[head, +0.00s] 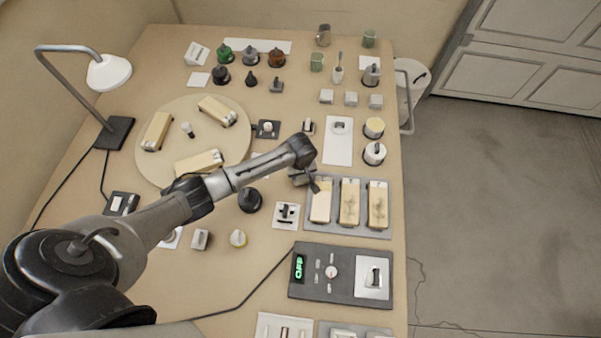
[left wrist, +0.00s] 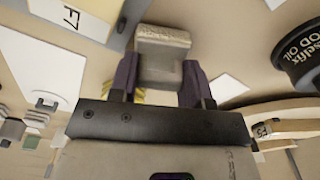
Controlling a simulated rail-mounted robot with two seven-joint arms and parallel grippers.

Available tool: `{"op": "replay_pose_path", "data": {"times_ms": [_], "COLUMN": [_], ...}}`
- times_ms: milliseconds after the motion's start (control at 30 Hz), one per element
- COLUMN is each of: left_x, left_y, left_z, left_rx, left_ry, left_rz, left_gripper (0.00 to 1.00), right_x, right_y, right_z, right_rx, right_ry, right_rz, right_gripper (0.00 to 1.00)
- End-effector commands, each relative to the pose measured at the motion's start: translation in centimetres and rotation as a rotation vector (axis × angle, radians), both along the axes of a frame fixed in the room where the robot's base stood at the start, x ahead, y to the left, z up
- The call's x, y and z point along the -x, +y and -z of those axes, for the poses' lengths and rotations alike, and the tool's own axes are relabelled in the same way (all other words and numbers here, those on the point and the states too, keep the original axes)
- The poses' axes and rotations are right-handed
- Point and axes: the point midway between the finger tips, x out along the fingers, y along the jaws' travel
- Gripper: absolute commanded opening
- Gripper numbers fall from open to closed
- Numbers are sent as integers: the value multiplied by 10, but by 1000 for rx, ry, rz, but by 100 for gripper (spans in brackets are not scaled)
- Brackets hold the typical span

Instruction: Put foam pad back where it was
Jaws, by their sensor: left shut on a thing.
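My left gripper (head: 308,181) is above the bench, at the upper left corner of the grey tray with cream blocks. In the left wrist view, my left gripper (left wrist: 160,82) is shut on a pale grey-beige block (left wrist: 162,45), which looks like the foam pad. The block sits between the two dark purple fingers and sticks out past their tips. In the head view I cannot make out the held block clearly behind the gripper. My right gripper is not in view.
The grey tray (head: 335,230) holds three cream blocks. A round board (head: 185,106) with similar blocks lies left. A dark control box (head: 310,290), a black round tin (head: 250,201) and a white plate (head: 285,216) are nearby. Small grey blocks (head: 351,99) stand farther back.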

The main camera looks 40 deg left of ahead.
Motion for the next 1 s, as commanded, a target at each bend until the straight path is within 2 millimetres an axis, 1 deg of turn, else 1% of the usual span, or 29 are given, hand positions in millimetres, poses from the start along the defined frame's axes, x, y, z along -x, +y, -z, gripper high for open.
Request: {"op": "replay_pose_path", "data": {"times_ms": [233, 400, 433, 667, 700, 900, 1000], "left_x": [-1, -1, -1, -1, -1, -1, -1], "left_y": [0, 0, 0, 0, 0, 0, 0], "left_z": [0, 4, 4, 4, 4, 3, -1], "left_rx": [0, 1, 0, 0, 0, 0, -1], "left_ry": [-2, -1, -1, -1, -1, -1, -3], "left_rz": [0, -1, -1, 0, 0, 0, 1], "left_gripper": [25, 25, 46, 68, 69, 69, 69], "right_x": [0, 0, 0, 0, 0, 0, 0], "right_y": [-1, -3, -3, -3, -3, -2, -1], "right_z": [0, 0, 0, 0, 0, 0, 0], "right_rx": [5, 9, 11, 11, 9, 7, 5], "right_ry": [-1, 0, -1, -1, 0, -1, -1], "right_rz": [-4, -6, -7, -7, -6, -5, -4], "right_gripper": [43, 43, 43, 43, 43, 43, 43]}}
